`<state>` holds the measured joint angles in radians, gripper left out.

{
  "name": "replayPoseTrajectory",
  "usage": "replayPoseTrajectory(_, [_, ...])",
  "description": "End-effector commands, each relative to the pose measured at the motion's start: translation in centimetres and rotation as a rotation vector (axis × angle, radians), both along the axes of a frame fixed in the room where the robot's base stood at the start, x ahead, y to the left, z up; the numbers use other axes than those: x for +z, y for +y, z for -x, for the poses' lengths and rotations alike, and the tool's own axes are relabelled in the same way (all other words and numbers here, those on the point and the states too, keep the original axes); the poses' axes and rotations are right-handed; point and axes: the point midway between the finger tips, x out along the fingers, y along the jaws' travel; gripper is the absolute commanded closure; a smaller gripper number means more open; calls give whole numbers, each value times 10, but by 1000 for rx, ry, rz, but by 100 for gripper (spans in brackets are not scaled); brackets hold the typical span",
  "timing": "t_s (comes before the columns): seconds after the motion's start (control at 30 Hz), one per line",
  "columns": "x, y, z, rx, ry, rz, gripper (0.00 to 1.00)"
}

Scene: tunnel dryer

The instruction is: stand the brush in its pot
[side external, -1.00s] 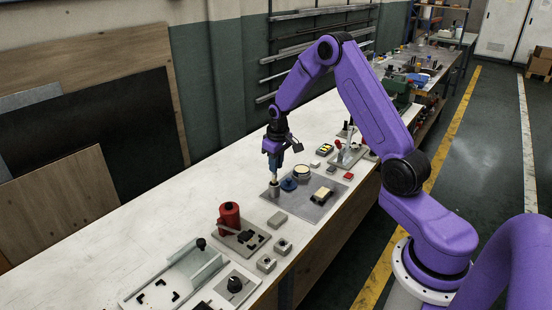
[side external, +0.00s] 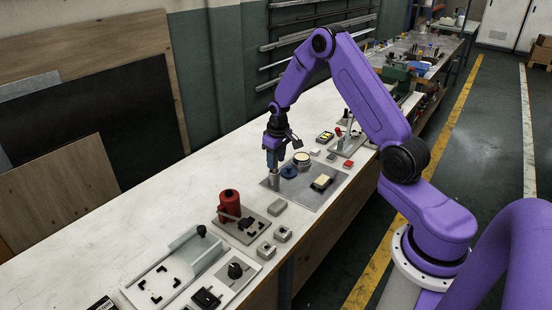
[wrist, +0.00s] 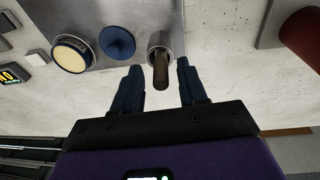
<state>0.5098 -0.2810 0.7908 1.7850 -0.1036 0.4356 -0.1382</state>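My gripper (side external: 273,166) points down directly above the pot. In the wrist view, my gripper (wrist: 160,65) is open, with the handle between its two blue fingers and a gap on each side. In the side view the fingers hide the handle.
A red cylinder (side external: 229,203) stands nearer the camera. The bench left of the pot is clear.

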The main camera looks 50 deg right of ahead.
Motion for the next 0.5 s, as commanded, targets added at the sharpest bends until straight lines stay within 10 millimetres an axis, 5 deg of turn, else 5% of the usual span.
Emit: replayPoseTrajectory(0.5, [17, 1, 1, 0, -3, 1, 53])
